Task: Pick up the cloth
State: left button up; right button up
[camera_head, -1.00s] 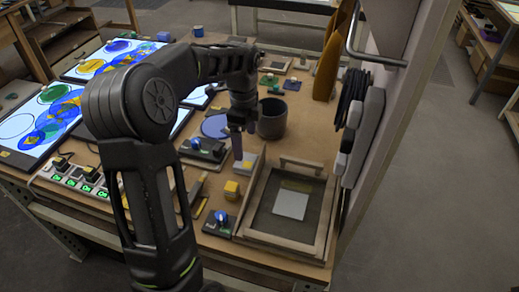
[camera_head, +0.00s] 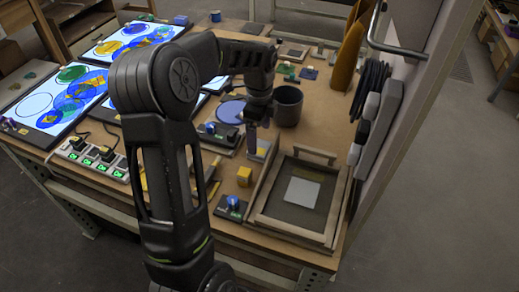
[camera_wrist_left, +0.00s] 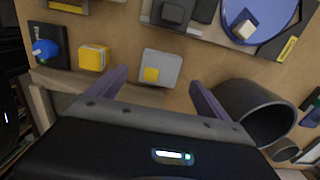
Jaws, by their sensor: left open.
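A small light-grey square pad (camera_wrist_left: 161,66) with a yellow patch lies flat on the table in the left wrist view. It may be the cloth, but I cannot tell for sure. In the head view it shows partly behind the gripper finger (camera_head: 264,149). My left gripper (camera_head: 252,150) points down over the table beside this pad. In the wrist view its two purple-grey fingers (camera_wrist_left: 157,76) are apart and empty, with the pad showing between their tips. An orange-brown draped piece (camera_head: 347,58) stands at the back right and could also be cloth. My right gripper is out of view.
A dark cup (camera_head: 288,106) stands right of the gripper. A yellow block (camera_head: 244,176) and a blue-knobbed switch (camera_head: 233,203) sit in front. A wood-framed tray (camera_head: 331,216) holds a pale square. Lit glass panels (camera_head: 38,107) lie left, and a vertical panel (camera_head: 409,95) borders the right.

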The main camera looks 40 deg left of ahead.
aim_at(259, 147)
pick_arm(q)
jog(key=shift+f+p, duration=0.7)
jog(key=shift+f, duration=1.7)
jog(key=shift+c, duration=0.2)
jog(key=c, duration=1.4)
jog(key=shift+r, duration=0.15)
notch_tip(259, 147, up, 10)
jog(key=shift+f+b, duration=0.1)
jog(key=shift+b, duration=0.85)
